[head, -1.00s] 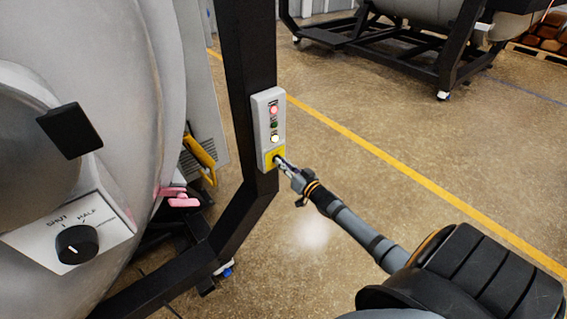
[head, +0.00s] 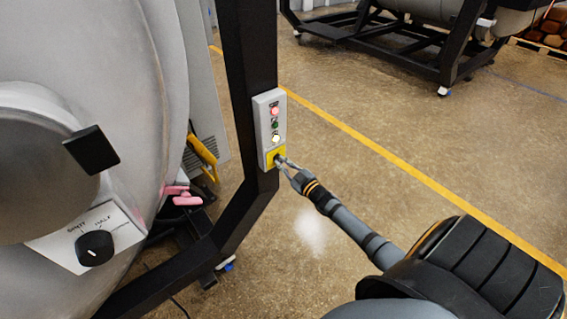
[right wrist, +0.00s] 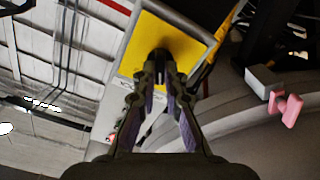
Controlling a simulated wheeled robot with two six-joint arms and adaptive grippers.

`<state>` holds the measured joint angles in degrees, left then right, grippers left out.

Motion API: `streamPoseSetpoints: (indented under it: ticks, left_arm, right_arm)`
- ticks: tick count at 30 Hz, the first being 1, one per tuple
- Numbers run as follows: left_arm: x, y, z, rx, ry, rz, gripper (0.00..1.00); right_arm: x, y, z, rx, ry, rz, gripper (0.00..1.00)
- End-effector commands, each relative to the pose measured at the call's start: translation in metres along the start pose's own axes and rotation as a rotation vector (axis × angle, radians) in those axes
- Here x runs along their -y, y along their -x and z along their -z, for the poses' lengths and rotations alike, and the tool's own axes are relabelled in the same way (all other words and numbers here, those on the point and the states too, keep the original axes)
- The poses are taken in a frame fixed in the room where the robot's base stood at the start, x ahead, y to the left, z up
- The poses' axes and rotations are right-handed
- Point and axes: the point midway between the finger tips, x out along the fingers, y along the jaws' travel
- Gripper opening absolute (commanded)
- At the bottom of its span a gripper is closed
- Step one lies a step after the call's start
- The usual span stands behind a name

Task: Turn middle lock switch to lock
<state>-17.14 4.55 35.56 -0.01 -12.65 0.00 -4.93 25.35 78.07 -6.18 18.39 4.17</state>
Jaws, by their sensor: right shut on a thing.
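A grey control box (head: 268,113) is mounted on a black post, with a yellow plate (head: 270,153) at its bottom. The plate carries a small black switch (right wrist: 160,57), seen between my fingers in the right wrist view. My right gripper (head: 281,163) reaches in from the right and is shut on this switch, its fingers on either side of it. It also shows in the right wrist view (right wrist: 160,82). The fingers partly hide the switch, so I cannot tell which position it points to. My left gripper is not in view.
A large grey furnace door (head: 120,150) fills the left, with a black dial (head: 95,248) on a white plate. Pink handles (head: 185,196) sit behind it.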

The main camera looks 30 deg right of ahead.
Motion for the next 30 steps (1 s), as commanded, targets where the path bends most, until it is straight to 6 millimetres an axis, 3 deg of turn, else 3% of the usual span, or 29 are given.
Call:
streamPoseSetpoints:
  ticks: [21,22,26,30]
  left_arm:
    - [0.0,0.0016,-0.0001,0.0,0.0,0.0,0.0]
    - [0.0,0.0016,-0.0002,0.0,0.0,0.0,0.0]
    - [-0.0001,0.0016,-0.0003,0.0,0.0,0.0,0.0]
    - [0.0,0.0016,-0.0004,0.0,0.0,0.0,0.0]
  right_arm:
    - [0.0005,0.0,0.0,0.0,0.07,0.0,0.0]
    - [0.0005,0.0001,0.0,0.0,0.07,0.0,0.14]
    - [0.0005,0.0,0.0,0.0,0.069,0.0,0.32]
    - [0.0005,0.0,0.0,0.0,0.069,0.0,0.33]
